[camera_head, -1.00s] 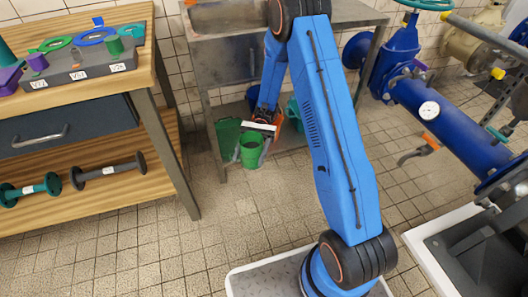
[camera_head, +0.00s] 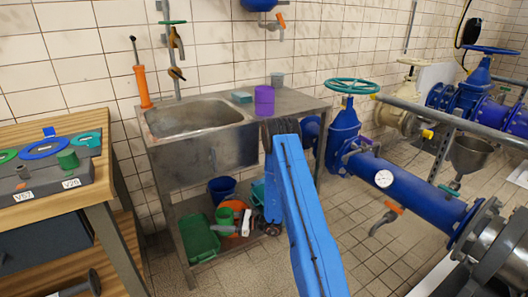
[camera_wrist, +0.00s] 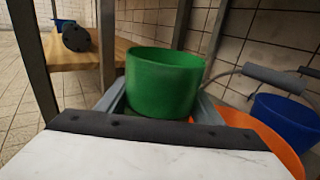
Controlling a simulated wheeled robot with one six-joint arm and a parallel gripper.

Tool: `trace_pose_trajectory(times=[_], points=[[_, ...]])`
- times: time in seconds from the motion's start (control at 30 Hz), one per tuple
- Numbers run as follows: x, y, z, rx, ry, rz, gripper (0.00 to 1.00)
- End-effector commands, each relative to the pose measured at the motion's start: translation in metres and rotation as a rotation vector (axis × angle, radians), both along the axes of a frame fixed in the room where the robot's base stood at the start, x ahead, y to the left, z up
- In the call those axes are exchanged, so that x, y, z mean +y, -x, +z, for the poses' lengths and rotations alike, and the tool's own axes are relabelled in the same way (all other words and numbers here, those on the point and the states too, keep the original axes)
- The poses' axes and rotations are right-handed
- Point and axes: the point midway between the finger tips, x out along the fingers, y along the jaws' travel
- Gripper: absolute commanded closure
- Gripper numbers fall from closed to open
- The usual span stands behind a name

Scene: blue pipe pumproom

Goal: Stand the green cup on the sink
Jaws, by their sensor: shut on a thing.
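The green cup (camera_wrist: 165,85) is upright between the two grey fingers of my gripper (camera_wrist: 162,104) in the wrist view, its open rim facing up. My gripper (camera_head: 230,228) is shut on it. In the head view the green cup (camera_head: 224,216) shows small, low in front of the under-shelf of the sink table, well below the top. The steel sink (camera_head: 195,148) stands above, with a basin at left and a flat top at right. My arm hides part of the table's right side.
A purple cup (camera_head: 264,101), a teal block (camera_head: 242,97) and a grey cup (camera_head: 277,79) stand on the flat top. A blue bucket (camera_head: 222,186), an orange bucket (camera_head: 238,205) and a green crate (camera_head: 198,238) are below. Blue pipework (camera_head: 420,196) stands at right, a wooden bench at left.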

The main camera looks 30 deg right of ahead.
Motion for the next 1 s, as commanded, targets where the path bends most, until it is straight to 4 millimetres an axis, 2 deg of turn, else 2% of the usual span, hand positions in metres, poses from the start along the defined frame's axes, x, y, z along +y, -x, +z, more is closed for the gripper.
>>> trace_pose_trajectory(times=[1.0], points=[[0.0016, -0.0052, 0.0001, -0.001, -0.017, -0.336, 0.7]])
